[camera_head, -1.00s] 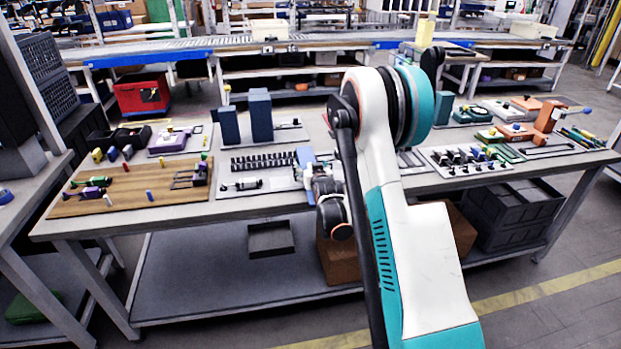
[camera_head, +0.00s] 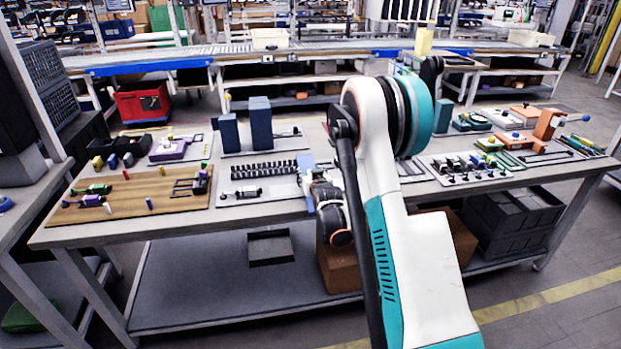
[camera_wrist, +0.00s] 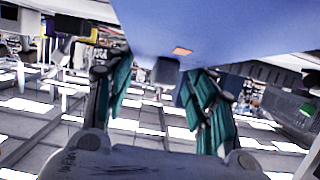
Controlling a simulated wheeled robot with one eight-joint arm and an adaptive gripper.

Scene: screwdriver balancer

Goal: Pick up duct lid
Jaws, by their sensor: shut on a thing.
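My gripper (camera_wrist: 160,80) shows in the wrist view as two teal-sided fingers, left and right of a small dark block that joins a broad blue panel (camera_wrist: 190,28). The panel, likely the duct lid, fills the top of that view and has a small orange patch. The gripper is shut on it. In the head view my gripper is low at the table's front edge, mostly behind my own arm. A small blue-and-white piece (camera_head: 307,183) shows beside it there. The rest of the held thing is hidden.
The workbench (camera_head: 240,212) holds a wooden board (camera_head: 130,205) at left, two blue upright blocks (camera_head: 260,122) at the back, and several fixtures at right. Under it are a cardboard box (camera_head: 338,268) and grey crates (camera_head: 515,215). Open floor lies in front.

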